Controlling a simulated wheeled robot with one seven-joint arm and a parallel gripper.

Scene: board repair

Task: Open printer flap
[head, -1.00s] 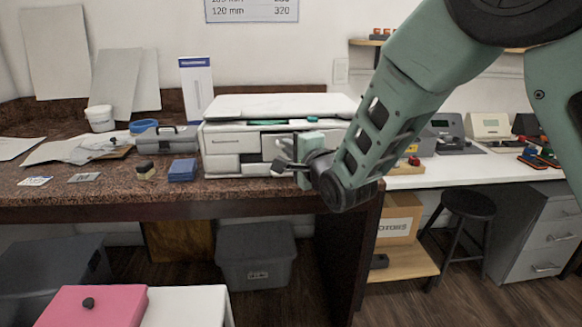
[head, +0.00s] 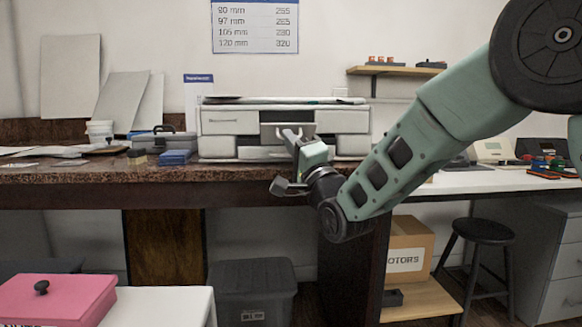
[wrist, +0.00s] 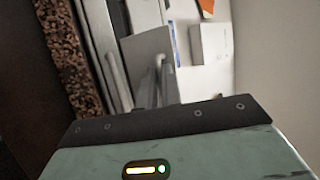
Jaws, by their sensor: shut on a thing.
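The white printer (head: 232,122) stands on the brown counter in the head view, its broad front facing me. Its flap (head: 329,121) is on the front panel, with a grey handle (head: 273,131) near the middle. My gripper (head: 290,137) is at this handle, its fingers reaching up and in to the printer from the lower right. It is shut on the flap's handle; the exact contact is small and partly hidden. I cannot tell how far the flap stands open. In the wrist view, the narrow fingers (wrist: 150,82) reach to pale printer surfaces.
A grey toolbox (head: 166,142), a blue block (head: 175,157) and a small sponge-like block (head: 137,156) lie left of the printer. A black stool (head: 482,232) and a cardboard box (head: 408,248) stand lower right. A pink box (head: 52,300) is at the lower left.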

